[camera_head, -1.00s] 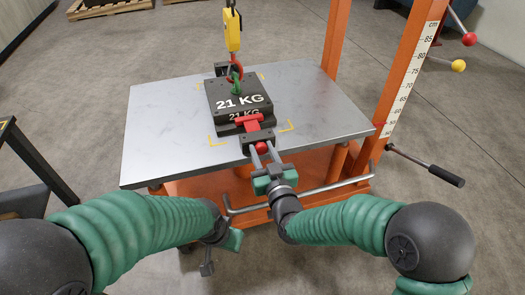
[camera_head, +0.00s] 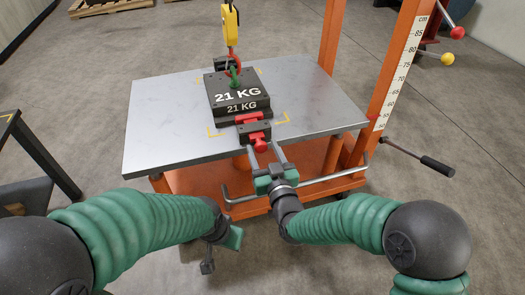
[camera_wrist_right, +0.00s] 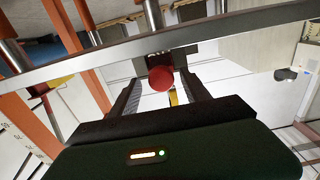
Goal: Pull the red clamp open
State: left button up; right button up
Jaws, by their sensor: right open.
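The red clamp (camera_head: 250,118) is at the front edge of the steel table, against the front of the black 21 KG mould block (camera_head: 238,94). A dark block carries its red knob (camera_head: 257,139) at the near end. My right gripper (camera_head: 266,150) is open, its fingers pointing at the clamp from the front. In the right wrist view the red knob (camera_wrist_right: 161,78) shows between the two spread fingers (camera_wrist_right: 160,95), with no clear contact. My left gripper (camera_head: 221,252) hangs low in front of the table, empty; its jaws are not clear.
A yellow crane hook (camera_head: 231,24) is attached to the green ring on the mould. The orange lift frame (camera_head: 398,75) with its scale stands right. A bent metal bar (camera_head: 310,184) runs below the table's front edge. The tabletop (camera_head: 165,125) is bare left of the mould.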

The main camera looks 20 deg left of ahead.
jog(key=shift+s+d, duration=0.1)
jog(key=shift+s, duration=0.1)
jog(key=p+v, duration=0.7)
jog(key=v, duration=0.9)
jog(key=shift+d+p, duration=0.15)
jog(key=shift+p, duration=0.2)
jog(key=shift+s, duration=0.1)
